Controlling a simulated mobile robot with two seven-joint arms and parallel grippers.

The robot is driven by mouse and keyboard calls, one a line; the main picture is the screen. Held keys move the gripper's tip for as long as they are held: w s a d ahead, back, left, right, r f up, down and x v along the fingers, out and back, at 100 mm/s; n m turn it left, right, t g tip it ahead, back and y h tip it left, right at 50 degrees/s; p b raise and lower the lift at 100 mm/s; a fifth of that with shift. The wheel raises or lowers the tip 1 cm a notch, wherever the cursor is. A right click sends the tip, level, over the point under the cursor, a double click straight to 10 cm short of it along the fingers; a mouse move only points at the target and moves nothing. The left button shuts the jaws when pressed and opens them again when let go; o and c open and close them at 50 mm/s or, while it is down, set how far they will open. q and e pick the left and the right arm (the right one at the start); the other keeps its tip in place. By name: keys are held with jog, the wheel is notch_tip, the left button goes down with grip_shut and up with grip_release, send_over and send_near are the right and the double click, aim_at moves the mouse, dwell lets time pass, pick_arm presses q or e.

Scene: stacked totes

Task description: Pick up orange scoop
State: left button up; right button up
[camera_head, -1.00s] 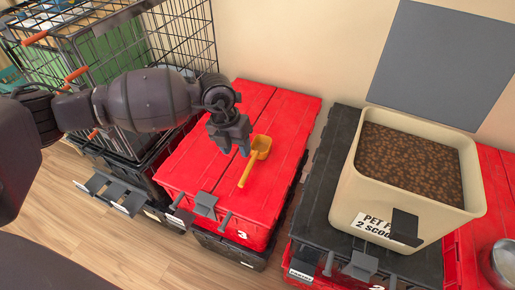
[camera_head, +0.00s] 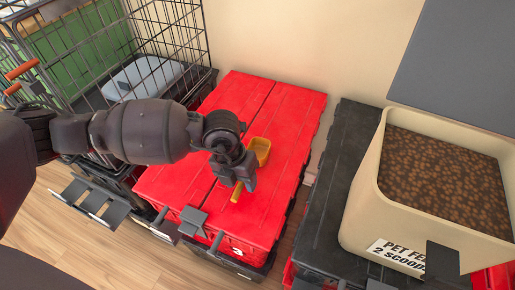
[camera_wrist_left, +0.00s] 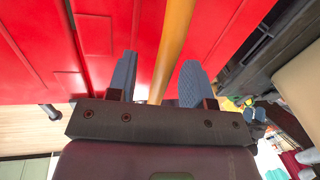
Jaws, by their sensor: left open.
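The orange scoop (camera_head: 260,148) lies on the red lid (camera_head: 222,98) of a tote. Its cup shows just beyond my left gripper (camera_head: 240,184), and the handle runs under the gripper toward the front. In the left wrist view the scoop's handle (camera_wrist_left: 174,45) passes between the two blue-grey fingertips of the left gripper (camera_wrist_left: 157,80), closer to the right one. The fingers are open and apart around the handle. I cannot tell whether either touches it. My right gripper is not in view.
A beige bin (camera_head: 365,205) of brown pet food stands on a black tote lid (camera_head: 335,160) to the right. A wire crate (camera_head: 150,40) stands at the left. A wall is behind, with a grey panel (camera_head: 460,65). Wooden floor (camera_head: 75,235) lies in front.

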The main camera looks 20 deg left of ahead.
pick_arm(q)
jog(key=shift+d+f, duration=0.1)
jog(key=shift+f, duration=0.3)
jog(key=shift+s+r, duration=0.1)
jog(key=shift+r, duration=0.05)
grip_shut()
